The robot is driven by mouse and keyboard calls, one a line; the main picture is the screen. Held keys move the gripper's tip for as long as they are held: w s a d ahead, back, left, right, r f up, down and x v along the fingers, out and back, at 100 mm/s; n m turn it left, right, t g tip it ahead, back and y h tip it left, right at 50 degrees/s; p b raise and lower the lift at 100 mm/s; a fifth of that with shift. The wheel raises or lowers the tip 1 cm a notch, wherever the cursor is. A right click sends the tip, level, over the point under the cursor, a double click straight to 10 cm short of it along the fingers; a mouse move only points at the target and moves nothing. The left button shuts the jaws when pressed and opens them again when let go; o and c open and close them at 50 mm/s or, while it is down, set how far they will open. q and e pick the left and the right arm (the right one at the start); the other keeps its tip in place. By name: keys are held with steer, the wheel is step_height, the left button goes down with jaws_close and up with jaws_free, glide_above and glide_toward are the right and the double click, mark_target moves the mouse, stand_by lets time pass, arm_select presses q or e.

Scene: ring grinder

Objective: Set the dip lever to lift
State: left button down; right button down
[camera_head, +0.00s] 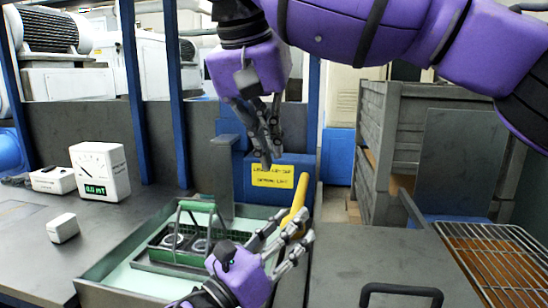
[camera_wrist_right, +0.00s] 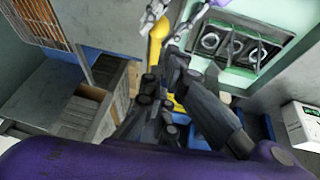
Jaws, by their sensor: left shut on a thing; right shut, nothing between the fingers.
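The yellow lever (camera_head: 297,197) stands tilted at the right edge of the dip tank, beside a blue housing with a yellow label (camera_head: 272,175). It also shows in the right wrist view (camera_wrist_right: 156,45). My left gripper (camera_head: 289,238) is shut on the yellow lever at its lower, nearer end; its fingers partly hide that end. My right gripper (camera_head: 268,158) is shut and empty, pointing down in front of the blue housing, above and left of the lever, apart from it. Its dark fingers fill the middle of the right wrist view.
A basket with a green handle (camera_head: 180,210) holds metal rings in the pale green tank (camera_head: 112,284). A meter (camera_head: 100,170) and small white boxes stand on the left bench. A wire rack (camera_head: 500,262) and grey crates (camera_head: 395,130) are at right.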

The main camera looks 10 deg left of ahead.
arm_select(q)
steer(key=shift+s+d+f, duration=0.1)
steer(key=shift+d, duration=0.1)
arm_select(e)
steer(key=x, duration=1.2)
steer(key=shift+s+d, duration=0.25)
steer(key=shift+d, duration=0.15)
steer(key=shift+f, duration=0.1)
